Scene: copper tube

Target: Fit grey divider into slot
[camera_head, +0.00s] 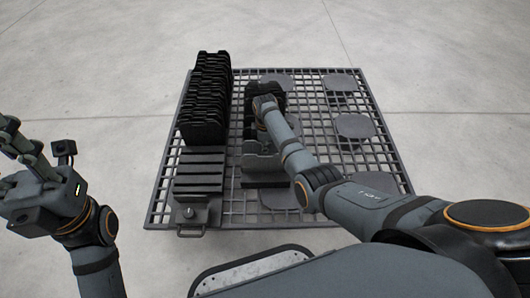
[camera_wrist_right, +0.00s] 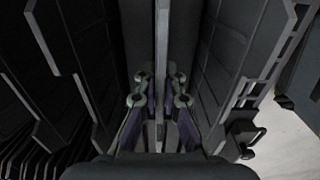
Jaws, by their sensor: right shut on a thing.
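My right gripper (camera_head: 264,100) reaches over the middle of the grid table and hides much of what is below it. In the right wrist view, its two fingers (camera_wrist_right: 160,102) are shut on a thin light grey plate, the grey divider (camera_wrist_right: 161,45), seen edge-on and upright. Dark ribbed walls (camera_wrist_right: 85,60) stand on both sides of the plate; its lower edge and any slot under it are hidden. My left gripper (camera_head: 14,160) is at the left picture edge, off the table, with its fingers apart and empty.
A tall row of black dividers (camera_head: 207,100) stands on the left of the grid table (camera_head: 308,130). A dark ridged block (camera_head: 200,170) and a small metal bracket (camera_head: 190,214) lie in front. Round grey pads (camera_head: 354,126) lie on the right, which is otherwise clear.

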